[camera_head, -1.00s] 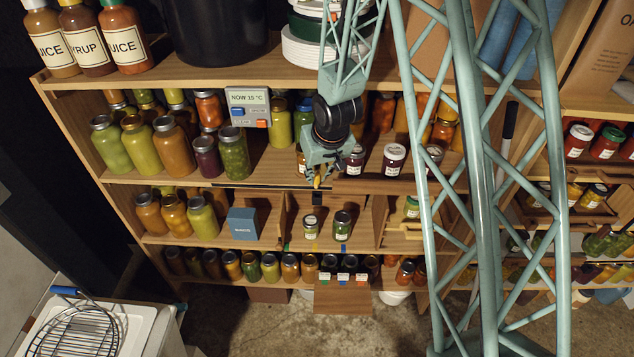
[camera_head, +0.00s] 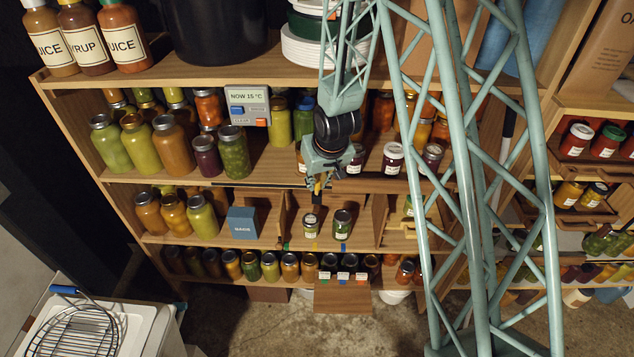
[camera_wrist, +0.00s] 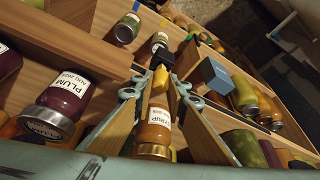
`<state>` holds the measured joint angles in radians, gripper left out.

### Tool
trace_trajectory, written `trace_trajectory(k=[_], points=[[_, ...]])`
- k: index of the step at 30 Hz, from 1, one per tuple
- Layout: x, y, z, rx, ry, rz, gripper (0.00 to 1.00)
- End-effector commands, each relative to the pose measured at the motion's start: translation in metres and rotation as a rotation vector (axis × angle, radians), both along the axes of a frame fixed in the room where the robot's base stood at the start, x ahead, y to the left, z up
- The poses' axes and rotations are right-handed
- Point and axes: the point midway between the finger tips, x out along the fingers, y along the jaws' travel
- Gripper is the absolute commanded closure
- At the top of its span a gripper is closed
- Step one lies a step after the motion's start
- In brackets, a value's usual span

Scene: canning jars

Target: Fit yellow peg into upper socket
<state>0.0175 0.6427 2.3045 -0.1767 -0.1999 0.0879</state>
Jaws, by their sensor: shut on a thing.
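My gripper (camera_wrist: 160,88) is shut on the yellow peg (camera_wrist: 160,78), which shows between its fingertips in the wrist view. In the head view my gripper (camera_head: 317,183) hangs in front of the shelf edge, and the peg is small and mostly hidden by the fingers. A black block (camera_wrist: 160,57) lies just beyond the peg's tip in the wrist view; it may be the upper socket. I cannot tell whether the peg touches it or has entered it.
A panel reading 15 °C (camera_head: 248,106) stands among the jars above.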

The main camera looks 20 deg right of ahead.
Motion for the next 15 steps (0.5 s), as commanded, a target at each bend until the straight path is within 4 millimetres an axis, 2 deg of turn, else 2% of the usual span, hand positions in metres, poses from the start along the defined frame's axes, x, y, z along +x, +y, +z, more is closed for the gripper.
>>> trace_trajectory(k=[15], points=[[-0.0002,0.0,-0.0093,0.0,0.001,0.0,0.95]])
